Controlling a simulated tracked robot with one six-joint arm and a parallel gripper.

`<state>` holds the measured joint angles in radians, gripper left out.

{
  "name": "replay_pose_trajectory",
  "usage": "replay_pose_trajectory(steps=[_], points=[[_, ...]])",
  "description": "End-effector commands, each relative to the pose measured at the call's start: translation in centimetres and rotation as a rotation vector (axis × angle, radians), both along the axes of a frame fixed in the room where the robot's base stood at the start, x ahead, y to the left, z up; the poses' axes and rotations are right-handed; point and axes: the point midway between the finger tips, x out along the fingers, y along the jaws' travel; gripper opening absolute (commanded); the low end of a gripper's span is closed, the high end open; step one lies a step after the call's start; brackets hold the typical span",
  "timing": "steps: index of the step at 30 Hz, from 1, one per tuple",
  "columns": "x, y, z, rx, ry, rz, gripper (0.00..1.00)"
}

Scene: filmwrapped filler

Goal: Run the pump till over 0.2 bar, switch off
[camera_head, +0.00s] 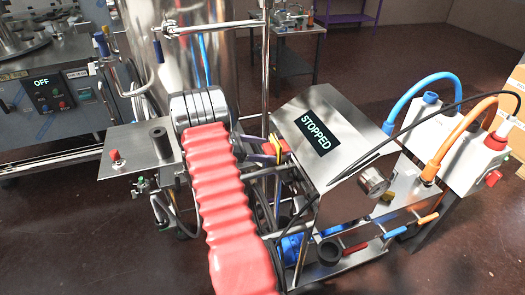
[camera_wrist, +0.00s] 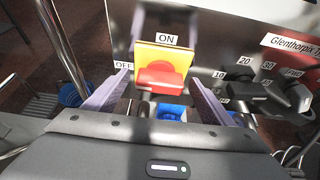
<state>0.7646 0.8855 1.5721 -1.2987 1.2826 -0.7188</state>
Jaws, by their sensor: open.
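The pump's control box (camera_head: 335,105) has a slanted steel face with a display (camera_head: 317,134) that reads STOPPED. In the wrist view, a red rotary switch (camera_wrist: 162,79) sits on a yellow plate (camera_wrist: 162,56) with ON above it and OFF to its left. Its red handle lies roughly crosswise, in line with the OFF side. My gripper (camera_wrist: 160,88) is open, with one pale finger on each side of the switch; I cannot tell whether either touches it. It also shows in the head view (camera_head: 272,150) at the box's left side. No pressure reading is legible.
Dark selector knobs (camera_wrist: 248,90) with number labels sit right of the switch. Blue and orange hoses (camera_head: 486,103) arch at the right. A steel tank (camera_head: 180,50) stands behind my arm. Another machine (camera_head: 50,95) at left shows OFF. A small plate (camera_head: 138,150) carries a red button.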

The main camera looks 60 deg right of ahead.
Motion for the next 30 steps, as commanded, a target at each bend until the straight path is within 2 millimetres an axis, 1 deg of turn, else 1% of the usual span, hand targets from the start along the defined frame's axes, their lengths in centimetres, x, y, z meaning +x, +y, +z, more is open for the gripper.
replay_pose_trajectory(steps=[6, 23, 24, 26, 30], points=[[0.01, 0.01, 0.0, 0.0, 0.0, 0.0, 0.77], [0.05, 0.02, 0.02, 0.0, 0.0, 0.001, 0.37], [0.12, 0.88, 0.09, 0.001, 0.001, 0.004, 0.35], [0.05, 0.43, -0.01, 0.001, 0.001, 0.0, 0.35], [-0.01, 0.19, -0.03, -0.004, -0.004, 0.0, 0.35]])
